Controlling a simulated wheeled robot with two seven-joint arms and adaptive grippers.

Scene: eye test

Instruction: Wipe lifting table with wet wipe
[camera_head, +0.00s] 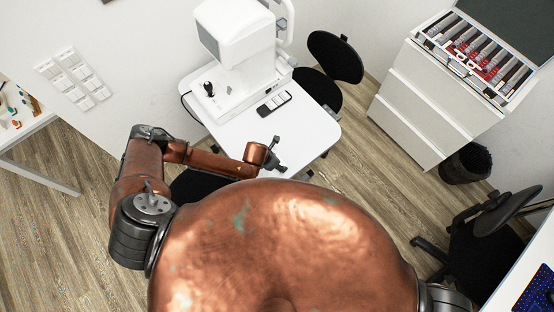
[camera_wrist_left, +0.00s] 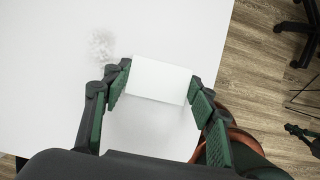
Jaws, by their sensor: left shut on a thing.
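The lifting table (camera_head: 308,128) has a white top and stands at the middle of the head view. Its white surface (camera_wrist_left: 50,75) fills much of the left wrist view. A faint grey speckled patch (camera_wrist_left: 101,44) shows on it there, left of and beyond the fingers. My left gripper (camera_head: 272,157) is over the table's near edge. In the left wrist view the same gripper (camera_wrist_left: 158,75) is shut on a white rectangular wet wipe (camera_wrist_left: 160,88), held between its fingers. I cannot tell whether the wipe touches the table. My right gripper is out of view.
A white eye-test machine (camera_head: 240,55) stands on the table's far side, with a black-and-white handset (camera_head: 274,103) beside it. A black chair (camera_head: 325,75) is behind the table. A white drawer cabinet (camera_head: 425,105) with a lens case (camera_head: 476,52) and a black bin (camera_head: 466,164) are at right.

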